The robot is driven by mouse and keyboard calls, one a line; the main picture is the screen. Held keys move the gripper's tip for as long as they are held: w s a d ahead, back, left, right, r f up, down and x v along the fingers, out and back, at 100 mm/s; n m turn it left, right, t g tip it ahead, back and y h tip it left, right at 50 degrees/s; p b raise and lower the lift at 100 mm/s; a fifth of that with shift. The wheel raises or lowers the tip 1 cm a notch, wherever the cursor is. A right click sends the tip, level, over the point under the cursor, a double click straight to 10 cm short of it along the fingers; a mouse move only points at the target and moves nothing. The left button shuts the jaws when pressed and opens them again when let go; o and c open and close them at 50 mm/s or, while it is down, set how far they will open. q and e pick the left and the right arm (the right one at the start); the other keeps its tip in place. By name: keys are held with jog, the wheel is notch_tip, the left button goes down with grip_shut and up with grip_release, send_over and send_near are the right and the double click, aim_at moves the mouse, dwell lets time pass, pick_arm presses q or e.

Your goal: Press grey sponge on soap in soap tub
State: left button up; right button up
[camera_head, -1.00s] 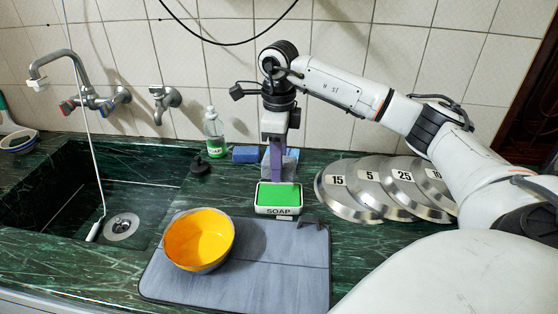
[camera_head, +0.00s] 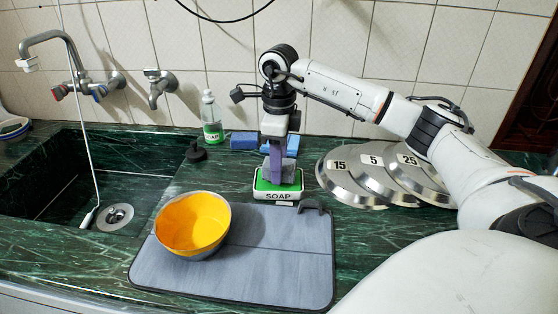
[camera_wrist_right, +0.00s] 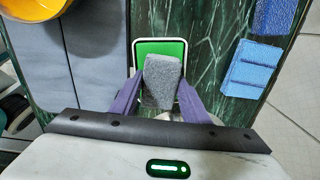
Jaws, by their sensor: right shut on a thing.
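The soap tub (camera_head: 277,197) is a white rectangular dish labelled SOAP with green soap (camera_head: 262,184) in it, standing behind the grey mat. My right gripper (camera_head: 281,172), with purple fingers, points down over the tub. In the right wrist view it (camera_wrist_right: 160,92) is shut on the grey sponge (camera_wrist_right: 162,80). The sponge lies over the green soap (camera_wrist_right: 155,46) in that view, covering its near part. I cannot tell if sponge and soap touch. In the head view the fingers largely hide the sponge. My left gripper is not in view.
A yellow bowl (camera_head: 193,224) stands on the grey mat (camera_head: 270,265). Blue sponges (camera_head: 244,141) and a soap bottle (camera_head: 211,118) are behind the tub. Metal lids (camera_head: 345,185) lie close on the right. The sink (camera_head: 60,190) is at left.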

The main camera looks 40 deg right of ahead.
dwell(0.6)
jog(key=shift+f+b, duration=0.35)
jog(key=shift+f, duration=0.2)
dwell(0.4)
jog(key=shift+f, duration=0.15)
dwell(1.2)
notch_tip(320, 180, up, 3)
jog(key=p, duration=0.2)
jog(key=shift+f+p, duration=0.1)
jog(key=shift+p, duration=0.25)
jog(key=shift+r+p, duration=0.55)
jog(key=shift+r, duration=0.1)
jog(key=shift+r+p, duration=0.3)
jog(key=shift+r, duration=0.05)
jog(key=shift+r+p, duration=1.05)
jog(key=shift+r, duration=0.2)
